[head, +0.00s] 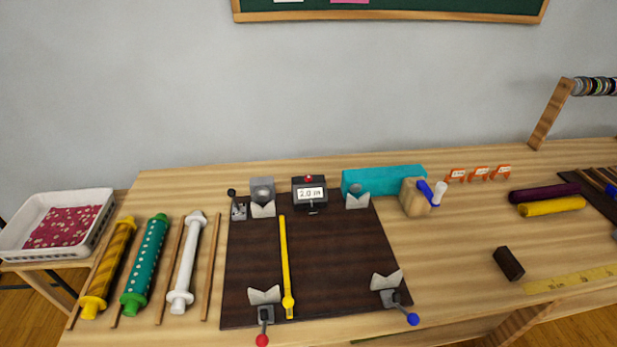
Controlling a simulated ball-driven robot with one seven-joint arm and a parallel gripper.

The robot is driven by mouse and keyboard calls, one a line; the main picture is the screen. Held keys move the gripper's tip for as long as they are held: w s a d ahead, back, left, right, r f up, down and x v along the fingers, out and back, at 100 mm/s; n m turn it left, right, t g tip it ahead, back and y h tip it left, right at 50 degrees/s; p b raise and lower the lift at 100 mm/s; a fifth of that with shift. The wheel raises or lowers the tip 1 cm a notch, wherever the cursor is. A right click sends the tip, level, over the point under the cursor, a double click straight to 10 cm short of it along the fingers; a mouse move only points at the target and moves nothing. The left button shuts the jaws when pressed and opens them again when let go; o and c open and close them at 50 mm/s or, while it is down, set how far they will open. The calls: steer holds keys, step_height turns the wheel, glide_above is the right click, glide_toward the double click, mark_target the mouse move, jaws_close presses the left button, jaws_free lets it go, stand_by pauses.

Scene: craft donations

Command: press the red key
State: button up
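A small dark box (309,204) with a white display stands at the back edge of the dark board. The display seems to read "2.0 m". A small red key (308,179) sits on top of this box, with nothing seen touching it. My gripper is not in view.
The dark board (335,265) holds a yellow rod (286,260), white notched supports and levers with red (262,340), blue (413,319) and black knobs. A teal block (385,178) and wooden crank block (414,198) stand right of the box. Rolls (146,260) lie left.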

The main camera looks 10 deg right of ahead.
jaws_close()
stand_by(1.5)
